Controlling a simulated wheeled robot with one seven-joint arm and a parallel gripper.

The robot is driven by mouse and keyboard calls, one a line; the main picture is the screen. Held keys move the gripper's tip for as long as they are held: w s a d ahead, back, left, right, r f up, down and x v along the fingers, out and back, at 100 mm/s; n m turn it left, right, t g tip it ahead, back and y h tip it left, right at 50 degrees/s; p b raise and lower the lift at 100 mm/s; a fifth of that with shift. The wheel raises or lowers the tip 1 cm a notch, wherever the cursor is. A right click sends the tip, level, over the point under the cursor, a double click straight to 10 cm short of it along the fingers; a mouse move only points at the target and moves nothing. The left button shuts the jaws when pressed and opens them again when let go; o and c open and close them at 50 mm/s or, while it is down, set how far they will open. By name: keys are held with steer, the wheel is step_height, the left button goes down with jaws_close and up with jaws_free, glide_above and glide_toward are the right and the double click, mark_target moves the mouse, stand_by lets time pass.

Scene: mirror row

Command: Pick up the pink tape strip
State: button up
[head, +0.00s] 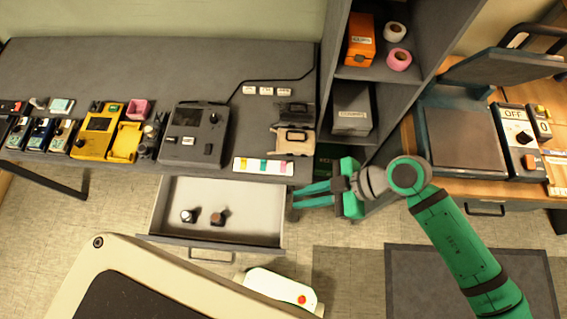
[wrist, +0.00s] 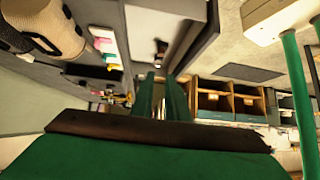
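The pink tape strip (head: 283,167) is the right-hand strip on a white card (head: 273,172) at the front edge of the grey counter. A green and a yellow strip sit left of it. The pink strip also shows in the wrist view (wrist: 100,33), at upper left. My gripper (head: 298,197) is below and right of the card, in front of the counter edge, with its green fingers pointing left. The fingers are apart with nothing between them; they also show in the wrist view (wrist: 161,80). It does not touch the card.
An open drawer (head: 170,212) holding two small knobs juts out below the card. A grey shelf unit (head: 392,72) with a pink tape roll (head: 399,59) stands right of the counter. A tan clamp-like item (head: 293,143) lies just behind the card, and a grey device (head: 195,135) left of it.

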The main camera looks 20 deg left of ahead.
steer(key=w+a+r+t+h, duration=0.1)
steer(key=w+a+r+h, duration=0.1)
steer(key=w, duration=0.4)
steer(key=w+a+r+t+h, duration=0.1)
steer(key=w+a+r+h, duration=0.15)
steer(key=w, duration=0.35)
glide_toward(287, 163)
steer(key=shift+m, duration=0.4)
steer(key=shift+s+a+x, duration=0.1)
steer(key=shift+s+x, duration=0.05)
steer(key=shift+x, duration=1.4)
steer(key=shift+s+a+x, duration=0.1)
steer(key=shift+s+x, duration=0.05)
steer(key=shift+x, duration=1.45)
steer(key=shift+r, duration=0.15)
jaws_close()
steer(key=shift+r, duration=0.1)
